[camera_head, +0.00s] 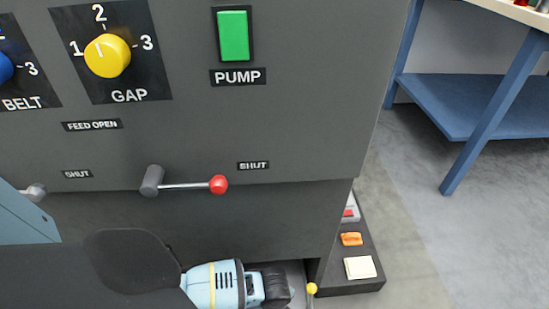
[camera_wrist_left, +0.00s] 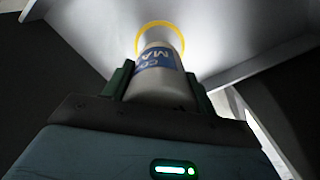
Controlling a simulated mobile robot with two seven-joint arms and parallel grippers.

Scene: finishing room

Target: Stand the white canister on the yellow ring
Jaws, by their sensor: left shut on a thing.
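The white canister (camera_wrist_left: 165,92), with a blue label band, is between the two dark green fingers of my left gripper (camera_wrist_left: 160,86) in the left wrist view. The gripper is shut on it. The yellow ring (camera_wrist_left: 160,24) shows just past the canister's far end, on a pale grey surface. The canister's end overlaps the ring's near edge in this view; I cannot tell whether they touch. In the head view my left arm reaches in low, below the machine front; canister and ring do not show there. My right gripper is in neither view.
The grey machine front (camera_head: 300,130) carries a yellow GAP knob (camera_head: 107,56), a green PUMP switch (camera_head: 233,36) and a red-knobbed lever (camera_head: 218,184) above my arm. Beyond are open floor and a blue table (camera_head: 470,105).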

